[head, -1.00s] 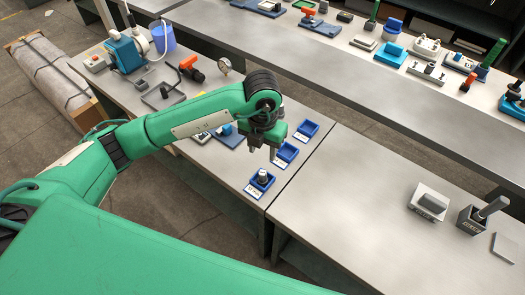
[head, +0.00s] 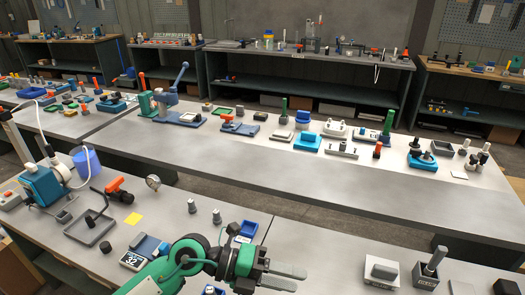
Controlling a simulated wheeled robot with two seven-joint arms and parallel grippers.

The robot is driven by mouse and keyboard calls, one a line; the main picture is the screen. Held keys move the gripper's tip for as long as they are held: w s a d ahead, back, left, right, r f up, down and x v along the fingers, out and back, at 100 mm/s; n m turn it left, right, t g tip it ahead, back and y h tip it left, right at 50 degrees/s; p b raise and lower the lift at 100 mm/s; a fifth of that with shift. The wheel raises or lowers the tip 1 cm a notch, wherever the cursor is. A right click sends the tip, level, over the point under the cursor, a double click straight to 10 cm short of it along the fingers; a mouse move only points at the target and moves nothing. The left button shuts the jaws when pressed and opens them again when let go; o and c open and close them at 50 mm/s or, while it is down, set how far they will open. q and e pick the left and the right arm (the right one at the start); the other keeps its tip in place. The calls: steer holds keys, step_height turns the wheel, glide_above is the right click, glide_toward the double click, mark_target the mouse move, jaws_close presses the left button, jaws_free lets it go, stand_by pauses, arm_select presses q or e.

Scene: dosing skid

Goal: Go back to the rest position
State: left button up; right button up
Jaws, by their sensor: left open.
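My left gripper (head: 297,278) is at the bottom centre of the head view, over the near bench. Its two grey fingers point right and are apart, with nothing between them. My green left arm comes in from the bottom edge and hides part of the bench. A blue bin (head: 246,230) shows just behind the gripper, and part of another blue bin (head: 212,290) shows in front of it. My right gripper is not in view.
On the near bench stand a blue pump (head: 42,186), a blue beaker (head: 86,163), an orange-handled valve (head: 118,188) and a scale (head: 139,254). The long middle bench (head: 300,185) has a clear front strip.

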arm_select(q)
step_height(320, 180, up, 9)
steer(key=w+a+n+t+h, duration=0.2)
steer(key=n+t+h, duration=0.4)
steer(key=n+h, duration=0.1)
steer(key=w+a+r+n+t+y, duration=0.1)
steer(key=w+a+n+t+y, duration=0.6)
steer(key=n+t, duration=0.65)
steer(key=s+a+f+n+g+y, duration=0.2)
steer(key=a+f+n+y, duration=1.2)
steer(key=a+f+y, duration=0.1)
steer(key=s+a+f+n+g, duration=0.1)
steer(key=s+a+f+g, duration=0.1)
steer(key=s+f+g, duration=0.55)
steer(key=s+a+f+n+g, duration=0.15)
steer(key=s+f+g, duration=0.35)
steer(key=s+f, duration=0.6)
step_height(320, 180, down, 26)
steer(key=s, duration=0.2)
steer(key=s+a+f+g+p, duration=0.1)
steer(key=s+a+f+g, duration=0.1)
steer(key=s+f, duration=1.7)
steer(key=shift+s+a+f+m+p, duration=0.3)
steer(key=shift+a+f+m+p, duration=0.1)
steer(key=shift+a+f, duration=0.35)
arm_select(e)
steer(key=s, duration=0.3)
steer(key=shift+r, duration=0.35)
